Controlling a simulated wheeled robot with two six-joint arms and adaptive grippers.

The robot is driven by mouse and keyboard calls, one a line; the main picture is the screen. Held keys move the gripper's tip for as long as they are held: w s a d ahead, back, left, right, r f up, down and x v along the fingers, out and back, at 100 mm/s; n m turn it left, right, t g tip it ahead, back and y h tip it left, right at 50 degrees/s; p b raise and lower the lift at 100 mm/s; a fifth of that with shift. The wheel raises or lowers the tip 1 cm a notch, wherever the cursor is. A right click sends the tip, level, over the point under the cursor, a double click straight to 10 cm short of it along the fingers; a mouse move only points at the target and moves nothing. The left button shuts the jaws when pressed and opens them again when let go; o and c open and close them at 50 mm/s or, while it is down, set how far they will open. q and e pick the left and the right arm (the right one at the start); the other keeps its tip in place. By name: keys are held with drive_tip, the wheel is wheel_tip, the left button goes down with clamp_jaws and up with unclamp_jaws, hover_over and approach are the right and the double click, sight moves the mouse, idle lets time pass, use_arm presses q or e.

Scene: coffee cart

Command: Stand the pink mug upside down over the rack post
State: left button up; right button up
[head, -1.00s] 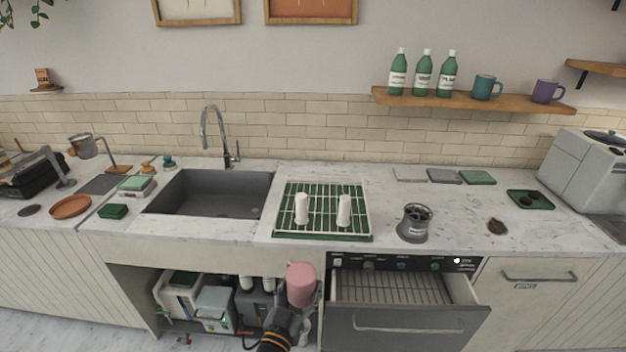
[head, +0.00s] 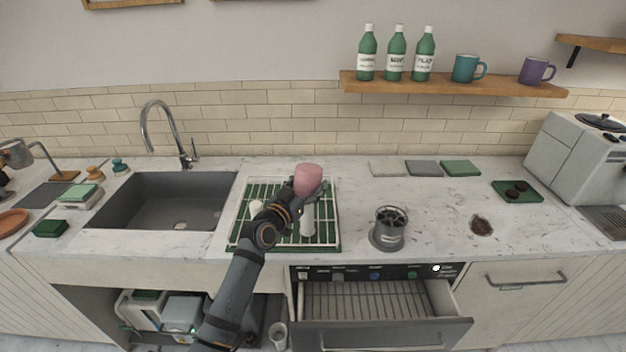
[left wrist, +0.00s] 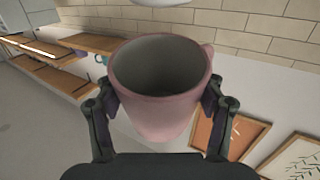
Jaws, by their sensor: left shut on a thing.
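The pink mug (head: 308,178) is held upside down above the drying rack (head: 331,240), its closed end up. My left gripper (head: 309,189) is shut on it, with one finger on each side of the mug in the left wrist view (left wrist: 160,100). That view looks into the mug's empty opening, and a white rounded shape shows at its top edge, apart from the rim. The right white rack post (head: 307,223) stands just below the mug. The left post (head: 256,208) is partly hidden by my left arm. My right gripper is not in view.
The sink (head: 160,205) lies left of the rack. The drawer (head: 395,336) below the counter is open. A shelf (head: 450,85) with bottles and two mugs is on the wall.

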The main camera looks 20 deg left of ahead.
sight(304, 218)
use_arm(q)
drive_tip(key=shift+s+a+f+b, duration=0.1)
drive_tip(key=shift+s+a+b, duration=0.25)
drive_tip(key=shift+s, duration=0.2)
drive_tip(key=shift+s+d+f, duration=0.1)
drive_tip(key=shift+f, duration=0.25)
drive_tip(key=f+b, duration=1)
drive_tip(key=shift+w, duration=0.25)
drive_tip(key=o, duration=1.8)
drive_tip(key=shift+r, duration=0.1)
